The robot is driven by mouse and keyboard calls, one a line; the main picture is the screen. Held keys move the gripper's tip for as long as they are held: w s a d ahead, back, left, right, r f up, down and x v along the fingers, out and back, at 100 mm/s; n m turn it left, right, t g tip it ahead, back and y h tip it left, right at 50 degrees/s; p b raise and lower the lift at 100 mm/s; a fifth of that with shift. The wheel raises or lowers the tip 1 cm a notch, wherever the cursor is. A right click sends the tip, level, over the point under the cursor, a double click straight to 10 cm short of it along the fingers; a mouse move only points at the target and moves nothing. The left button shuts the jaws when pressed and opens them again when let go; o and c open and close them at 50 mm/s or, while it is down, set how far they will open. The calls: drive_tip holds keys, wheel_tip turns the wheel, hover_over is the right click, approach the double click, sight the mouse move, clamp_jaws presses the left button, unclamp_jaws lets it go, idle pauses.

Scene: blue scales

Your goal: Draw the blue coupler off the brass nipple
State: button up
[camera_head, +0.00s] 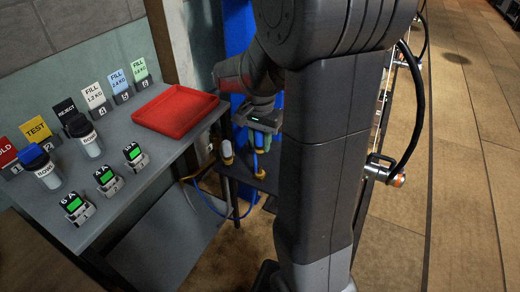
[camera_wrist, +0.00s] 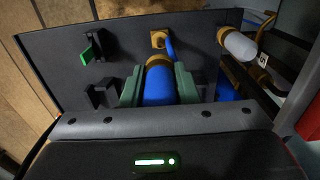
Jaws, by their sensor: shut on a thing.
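The blue coupler (camera_wrist: 160,88) sits between the two green fingers of my gripper (camera_wrist: 159,84) in the wrist view, and the jaws are shut on it. A brass part (camera_wrist: 158,62) shows at the coupler's far end; I cannot tell whether it is the nipple or the coupler's own collar, nor whether the two are still joined. In the head view my gripper (camera_head: 260,124) points down over the small dark stand, with a bit of blue (camera_head: 259,142) below it and a brass fitting (camera_head: 259,172) lower down.
A white-bodied coupler with a brass end (camera_wrist: 238,43) is close on the right in the wrist view. A brass fitting with a blue hose (camera_wrist: 160,40) lies beyond. Black clips (camera_wrist: 101,93) stand left. A grey bench (camera_head: 150,150) carries a red tray (camera_head: 175,110), bottles and scale displays.

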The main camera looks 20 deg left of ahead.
drive_tip(key=shift+r, duration=0.3)
wheel_tip(320, 180, up, 5)
drive_tip(key=p, duration=0.4)
drive_tip(key=shift+p, duration=0.35)
